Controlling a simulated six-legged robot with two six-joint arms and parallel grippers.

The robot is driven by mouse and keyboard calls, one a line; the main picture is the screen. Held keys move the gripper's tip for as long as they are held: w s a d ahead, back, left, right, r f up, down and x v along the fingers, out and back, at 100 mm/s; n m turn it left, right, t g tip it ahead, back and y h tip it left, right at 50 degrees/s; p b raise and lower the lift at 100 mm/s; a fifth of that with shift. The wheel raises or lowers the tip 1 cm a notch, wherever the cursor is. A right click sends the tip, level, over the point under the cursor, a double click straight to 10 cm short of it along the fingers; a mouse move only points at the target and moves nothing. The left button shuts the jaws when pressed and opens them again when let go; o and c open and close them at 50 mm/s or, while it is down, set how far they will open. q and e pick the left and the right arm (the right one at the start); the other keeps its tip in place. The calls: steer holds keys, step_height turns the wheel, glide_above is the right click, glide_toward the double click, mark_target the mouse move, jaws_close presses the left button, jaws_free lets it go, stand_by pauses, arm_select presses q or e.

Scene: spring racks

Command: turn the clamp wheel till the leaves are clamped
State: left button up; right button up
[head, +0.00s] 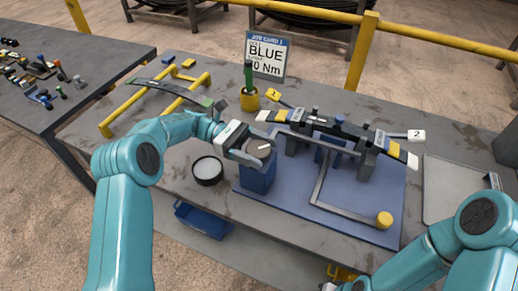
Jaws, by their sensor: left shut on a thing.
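The clamp wheel (259,146) is a grey disc with a white mark, on top of a blue block (257,178) at the left of a blue base plate (300,215). My left gripper (249,150) reaches in from the left and is shut on the wheel, its fingers hiding part of the rim. The dark leaves (345,128) lie across grey supports behind the wheel, with yellow bands and white ends. I cannot tell how tightly they are pressed. My right arm enters at the lower right; its gripper is not visible.
A job card (266,57) reading BLUE stands behind a yellow cup (249,101) with a green-handled tool. A yellow rack (190,92) holds another leaf. A round black-rimmed dish (208,170) sits left of the block. A grey tray (450,190) lies right.

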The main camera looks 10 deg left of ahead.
stand_by(0.4)
arm_select(q)
steer(key=o, duration=1)
steer(key=shift+c, duration=0.2)
steer(key=b+v, duration=0.1)
steer(key=v, duration=0.6)
steer(key=shift+a, duration=0.3)
steer(key=shift+w, duration=0.1)
